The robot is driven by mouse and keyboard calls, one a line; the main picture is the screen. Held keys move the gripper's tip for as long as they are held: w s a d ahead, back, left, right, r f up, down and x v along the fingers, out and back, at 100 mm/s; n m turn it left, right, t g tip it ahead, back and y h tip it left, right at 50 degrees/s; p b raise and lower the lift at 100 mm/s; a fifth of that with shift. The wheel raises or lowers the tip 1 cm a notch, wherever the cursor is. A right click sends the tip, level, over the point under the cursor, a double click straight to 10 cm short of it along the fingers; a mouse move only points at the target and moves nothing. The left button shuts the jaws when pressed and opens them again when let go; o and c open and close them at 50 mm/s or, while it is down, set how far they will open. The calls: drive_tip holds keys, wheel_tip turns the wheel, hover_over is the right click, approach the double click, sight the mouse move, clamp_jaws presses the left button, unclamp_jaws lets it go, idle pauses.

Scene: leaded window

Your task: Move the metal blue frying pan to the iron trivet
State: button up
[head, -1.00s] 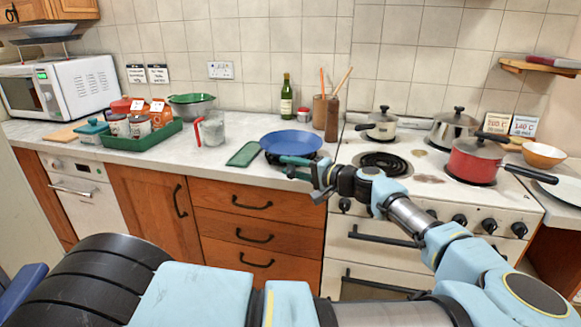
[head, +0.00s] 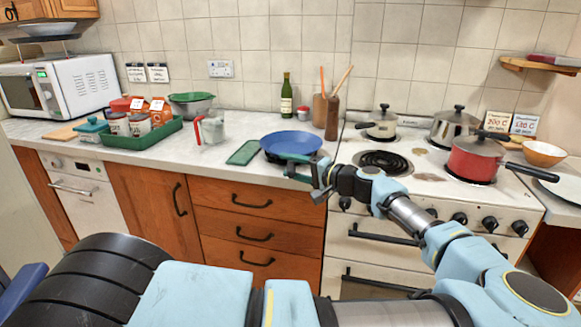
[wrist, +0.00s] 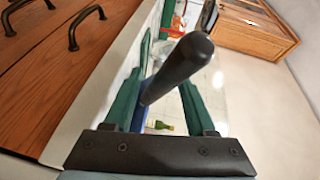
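The blue frying pan (head: 291,143) sits at the front of the counter, left of the stove. My gripper (head: 300,170) is at the pan's front right, by the counter edge. In the wrist view the pan's dark handle (wrist: 180,65) rises between the two green fingers of my gripper (wrist: 165,95). The fingers stand apart, with a gap at least on the right side of the handle. A sliver of the blue pan shows beyond it. Something dark shows under the pan's front edge; I cannot tell whether it is the iron trivet, which I see nowhere else for certain.
A measuring jug (head: 210,130), wine bottle (head: 286,103) and utensil pot (head: 319,108) stand behind. The stove's front left coil (head: 384,162) is bare; a red pan (head: 474,158) and two other pots stand on the stove.

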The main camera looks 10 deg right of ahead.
drive_tip(key=shift+o, duration=0.8)
drive_tip(key=shift+f, duration=0.1)
